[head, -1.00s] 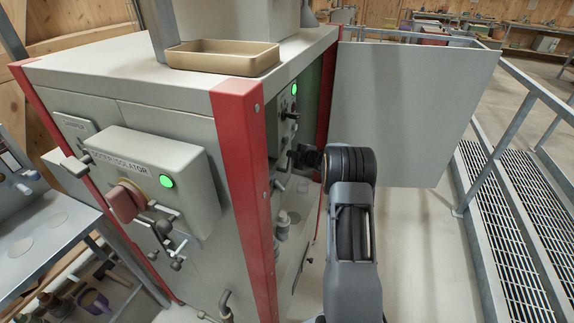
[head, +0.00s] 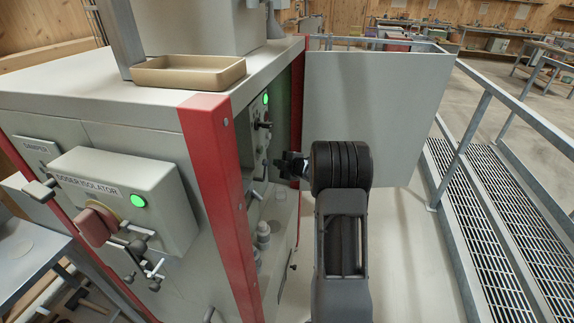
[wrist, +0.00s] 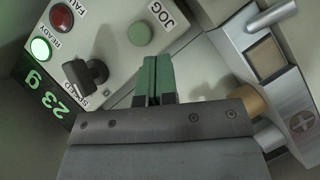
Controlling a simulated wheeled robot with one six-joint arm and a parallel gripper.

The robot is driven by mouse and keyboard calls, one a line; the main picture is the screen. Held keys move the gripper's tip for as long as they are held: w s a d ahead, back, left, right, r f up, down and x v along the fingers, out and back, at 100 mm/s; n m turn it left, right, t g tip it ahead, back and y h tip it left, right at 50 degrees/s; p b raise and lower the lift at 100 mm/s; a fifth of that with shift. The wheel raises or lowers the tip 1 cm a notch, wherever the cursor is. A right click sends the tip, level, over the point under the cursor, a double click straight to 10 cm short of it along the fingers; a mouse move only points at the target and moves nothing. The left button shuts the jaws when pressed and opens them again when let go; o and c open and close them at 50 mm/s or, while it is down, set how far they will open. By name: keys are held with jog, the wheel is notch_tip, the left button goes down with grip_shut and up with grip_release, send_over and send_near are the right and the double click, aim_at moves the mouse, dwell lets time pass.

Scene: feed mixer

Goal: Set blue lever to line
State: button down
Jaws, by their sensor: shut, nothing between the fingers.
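I cannot make out a blue lever in either view, nor a marked line. In the wrist view my gripper (wrist: 152,78) is shut and empty. Its green fingertips are in front of a light panel (wrist: 117,75), near the black speed knob (wrist: 86,73) and the green jog button (wrist: 141,34). I cannot tell whether they touch the panel. In the head view my gripper (head: 289,165) is small and dark at the open side of the machine, partly hidden by my arm.
A metal block (wrist: 275,65) with a silver handle lies right of the fingers, with a tan round part (wrist: 248,99) partly behind the gripper. An open door (head: 380,110) stands behind my arm. A red post (head: 215,190) is left, a railing (head: 480,130) right.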

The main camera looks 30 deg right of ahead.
jog(key=shift+v, duration=2.15)
jog(key=shift+a+r, duration=0.1)
jog(key=shift+r, duration=0.05)
